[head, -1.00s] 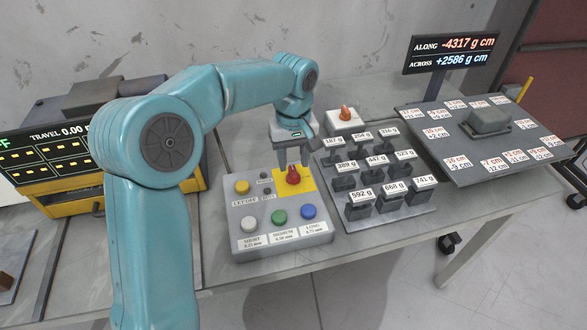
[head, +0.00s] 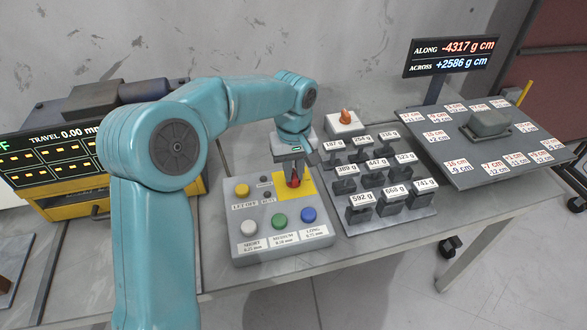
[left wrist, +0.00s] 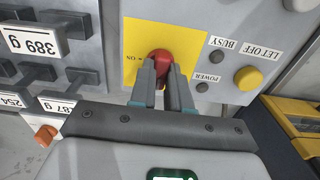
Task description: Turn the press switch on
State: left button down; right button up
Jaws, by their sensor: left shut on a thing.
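The press switch is a red knob (head: 293,181) on a yellow plate (head: 307,186) at the back right of the grey control box (head: 240,214). It also shows in the left wrist view (left wrist: 160,55), with an "ON" mark beside it on the plate. My left gripper (head: 292,171) comes down on the knob from above. In the left wrist view its two fingers (left wrist: 161,72) are shut on the red knob, one on each side, and hide its lower part. My right gripper is in neither view.
The box also bears a yellow button (head: 242,190) and white, green and blue buttons (head: 279,220). A rack of labelled weights (head: 375,170) stands close on the right. An orange-topped white block (head: 345,122) is behind it. A display (head: 452,55) reads -4317 and +2586 g cm.

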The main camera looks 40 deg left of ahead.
pick_arm(q)
jog(key=shift+r, duration=0.1)
jog(key=m+p, duration=0.2)
jog(key=m, duration=0.2)
jog(key=shift+r, duration=0.15)
jog(key=m+p, duration=0.1)
jog(key=m, duration=0.3)
jog(key=shift+p, duration=0.4)
jog(key=m+p, duration=0.1)
jog(key=m, duration=0.4)
jog(key=shift+w+p, duration=0.1)
jog(key=shift+p, duration=0.25)
jog(key=m+p, duration=0.1)
jog(key=m, duration=0.3)
jog(key=shift+m, duration=0.3)
jog(key=c, duration=1.1)
grip_release()
